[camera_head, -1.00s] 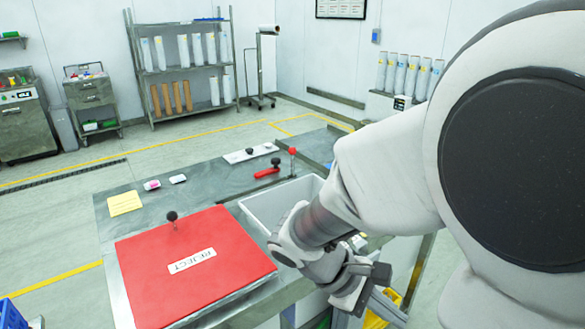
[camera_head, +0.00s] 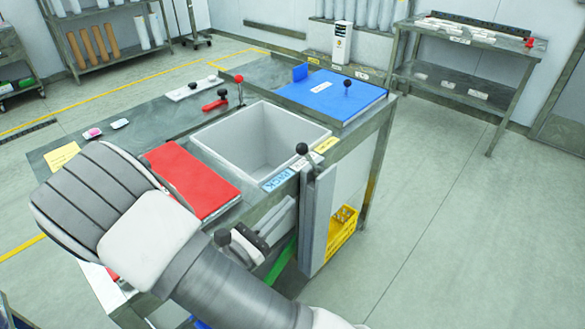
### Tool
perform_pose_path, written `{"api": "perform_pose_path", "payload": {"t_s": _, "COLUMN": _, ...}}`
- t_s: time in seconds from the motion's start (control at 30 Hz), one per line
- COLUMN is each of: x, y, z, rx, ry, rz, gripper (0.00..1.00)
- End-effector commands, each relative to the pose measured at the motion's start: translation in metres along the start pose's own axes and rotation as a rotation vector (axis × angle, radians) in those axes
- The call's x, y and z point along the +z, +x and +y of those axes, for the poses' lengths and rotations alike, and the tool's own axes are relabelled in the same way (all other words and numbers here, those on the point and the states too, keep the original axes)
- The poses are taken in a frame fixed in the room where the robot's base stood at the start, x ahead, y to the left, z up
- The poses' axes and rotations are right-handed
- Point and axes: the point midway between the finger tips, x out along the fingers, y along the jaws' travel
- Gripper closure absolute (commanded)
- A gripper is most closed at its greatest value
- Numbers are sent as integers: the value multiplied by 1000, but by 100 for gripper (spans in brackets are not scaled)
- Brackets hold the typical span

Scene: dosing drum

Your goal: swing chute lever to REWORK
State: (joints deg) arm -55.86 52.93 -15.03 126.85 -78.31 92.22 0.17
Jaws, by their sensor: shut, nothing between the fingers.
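The chute lever (camera_head: 302,149) has a round black knob and stands at the front right corner of the grey bin (camera_head: 207,150). Beside it is a row of labels: a blue one reading PACK (camera_head: 278,180), a pale one mostly hidden behind the lever, and a yellow one (camera_head: 326,145) too small to read surely. The knob stands near the middle of this row. My gripper (camera_head: 256,241) shows partly behind my arm, low in front of the bin. It is shut and empty, below and left of the lever, apart from it.
A red lever (camera_head: 216,104) stands beyond the bin. Grey upright panels (camera_head: 318,220) and a yellow crate (camera_head: 342,230) are below the lever. Floor at right is clear.

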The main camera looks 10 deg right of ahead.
Motion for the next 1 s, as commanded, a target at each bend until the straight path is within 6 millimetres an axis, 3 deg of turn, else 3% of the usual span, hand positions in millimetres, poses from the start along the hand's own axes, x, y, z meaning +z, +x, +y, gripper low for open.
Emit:
{"api": "perform_pose_path", "payload": {"t_s": 0.1, "x": -11, "y": -16, "z": 16, "rx": 112, "ry": -39, "rz": -60, "gripper": 100}}
{"api": "perform_pose_path", "payload": {"t_s": 0.3, "x": -19, "y": -30, "z": 30, "rx": 209, "ry": -68, "rz": -110, "gripper": 100}}
{"api": "perform_pose_path", "payload": {"t_s": 0.63, "x": -19, "y": -32, "z": 32, "rx": 221, "ry": -71, "rz": -118, "gripper": 100}}
{"api": "perform_pose_path", "payload": {"t_s": 0.83, "x": -18, "y": -25, "z": 33, "rx": 218, "ry": -70, "rz": -117, "gripper": 100}}
{"api": "perform_pose_path", "payload": {"t_s": 1.0, "x": -15, "y": 2, "z": 38, "rx": 215, "ry": -70, "rz": -118, "gripper": 100}}
